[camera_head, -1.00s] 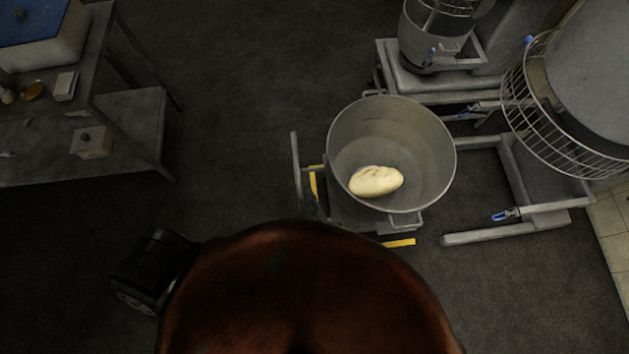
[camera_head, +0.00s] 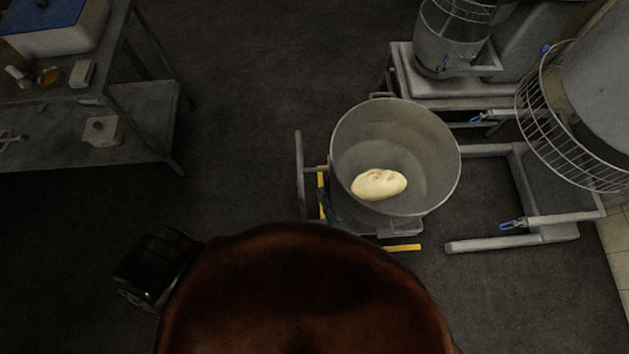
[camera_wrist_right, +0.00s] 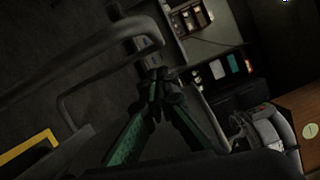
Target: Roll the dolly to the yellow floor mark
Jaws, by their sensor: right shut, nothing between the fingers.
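The dolly (camera_head: 375,228) stands on the dark floor in the head view, with a large metal bowl (camera_head: 440,150) on it. A pale lump of dough (camera_head: 379,185) lies in the bowl. The dolly's grey handle bar (camera_head: 299,170) is on its left side. The yellow floor mark (camera_head: 403,247) shows as strips at the dolly's lower edge and left side; the rest is hidden. My right gripper (camera_wrist_right: 157,82) is shut and empty close to a grey bent bar (camera_wrist_right: 95,62) in the right wrist view. A yellow strip (camera_wrist_right: 30,147) shows there too. My left gripper is not in view.
A grey machine frame (camera_head: 515,245) with floor legs and a wire guard (camera_head: 560,150) stands right of the dolly. Another mixer (camera_head: 450,50) stands behind it. A metal table (camera_head: 140,130) is at the left. Floor between table and dolly is clear.

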